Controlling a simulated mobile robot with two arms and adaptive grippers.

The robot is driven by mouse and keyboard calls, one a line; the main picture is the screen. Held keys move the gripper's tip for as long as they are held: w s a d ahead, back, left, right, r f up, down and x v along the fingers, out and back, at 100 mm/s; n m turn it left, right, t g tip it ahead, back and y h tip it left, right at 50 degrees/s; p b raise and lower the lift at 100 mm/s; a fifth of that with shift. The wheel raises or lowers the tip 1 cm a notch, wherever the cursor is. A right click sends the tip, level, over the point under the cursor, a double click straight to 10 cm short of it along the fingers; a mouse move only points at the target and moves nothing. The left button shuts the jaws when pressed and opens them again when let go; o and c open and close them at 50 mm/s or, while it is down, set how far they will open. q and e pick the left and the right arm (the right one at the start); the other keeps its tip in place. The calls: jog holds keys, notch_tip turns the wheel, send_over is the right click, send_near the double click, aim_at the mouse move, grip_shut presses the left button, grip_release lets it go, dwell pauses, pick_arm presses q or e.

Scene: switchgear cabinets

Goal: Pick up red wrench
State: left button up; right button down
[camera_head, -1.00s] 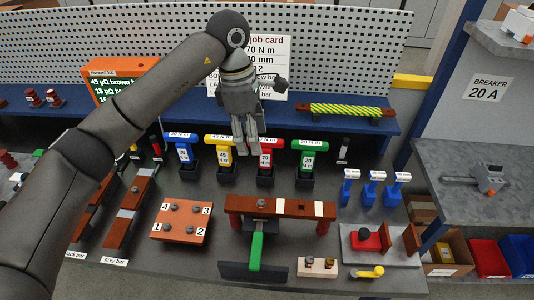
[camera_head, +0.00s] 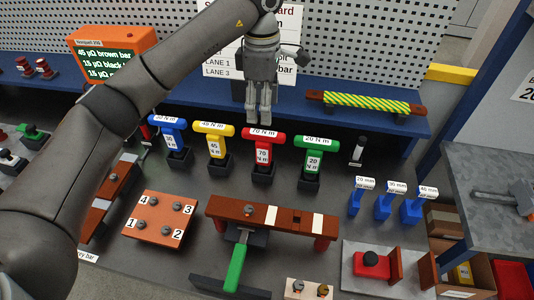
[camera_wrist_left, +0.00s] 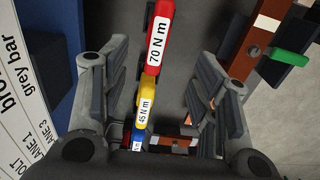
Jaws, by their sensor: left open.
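The red wrench (camera_head: 263,155) stands upright in a dark holder, its T-shaped handle on top and a 70 N m label on it. It is third in a row of wrenches, between the yellow and green ones. In the left wrist view the red wrench (camera_wrist_left: 156,45) lies ahead, between and beyond the fingers. My left gripper (camera_head: 262,118) points down just above and behind the red handle. In the left wrist view its fingers (camera_wrist_left: 160,95) are spread apart with nothing held. My right gripper is not in view.
The blue wrench (camera_head: 170,135), yellow wrench (camera_head: 215,145) and green wrench (camera_head: 314,155) stand close on either side. A brown bar assembly (camera_head: 255,212) with a green-handled lever (camera_head: 236,268) lies in front. A blue shelf (camera_head: 385,125) with a striped bar (camera_head: 366,103) is behind.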

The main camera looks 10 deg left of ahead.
aim_at(264, 132)
pick_arm(q)
notch_tip(264, 132, down, 4)
jog(key=b, duration=0.2)
jog(key=shift+w+d+r+b, duration=0.1)
jog(key=shift+b, duration=0.25)
jog(key=shift+f, duration=0.2)
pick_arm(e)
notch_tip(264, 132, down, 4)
pick_arm(q)
jog(key=shift+f, duration=0.4)
notch_tip(264, 132, down, 4)
jog(key=shift+f+p, duration=0.15)
jog(key=shift+p, duration=0.55)
jog(key=shift+f+p, duration=0.4)
jog(key=shift+f, duration=0.1)
notch_tip(264, 132, down, 3)
jog(key=shift+f+p, duration=0.15)
jog(key=shift+p, duration=0.8)
jog(key=shift+f, duration=0.6)
jog(key=shift+w+r, duration=0.1)
grip_shut()
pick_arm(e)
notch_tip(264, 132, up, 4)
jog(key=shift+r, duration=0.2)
